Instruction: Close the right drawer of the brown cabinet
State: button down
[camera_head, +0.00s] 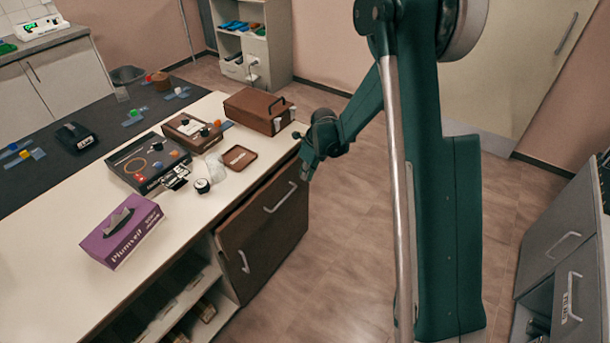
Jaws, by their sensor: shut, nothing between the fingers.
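The brown cabinet (262,236) stands under the far right end of the white counter. Its front has two light metal handles, a right one (280,197) on the right drawer and a left one (244,262). A dark strip shows between the counter edge and the top of the brown front. How far the right drawer stands out cannot be told from this view. My gripper (307,173) is shut and empty, pointing down beside the upper right corner of the brown front. Whether it touches the front is unclear.
The counter (60,255) holds a purple tissue box (121,236), a dark flat box (149,163), a small brown tray (239,157) and a brown case (259,110) near my gripper. Open shelves (175,300) lie left of the cabinet. The floor (335,240) before it is clear.

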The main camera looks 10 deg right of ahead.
jog(key=s+d+r+p, duration=0.2)
jog(key=s+d+r, duration=0.2)
jog(key=r, duration=0.5)
jog(key=shift+s+d+r, duration=0.15)
jog(key=shift+s+r, duration=0.05)
jog(key=shift+r, duration=0.15)
dwell(0.3)
jog(key=w+d+t+y+p, duration=0.1)
jog(key=w+d+p, duration=0.3)
jog(key=w+d, duration=0.4)
jog(key=d, duration=0.3)
jog(key=shift+w+f+p, duration=0.35)
jog(key=shift+p, duration=0.05)
jog(key=shift+f, duration=0.1)
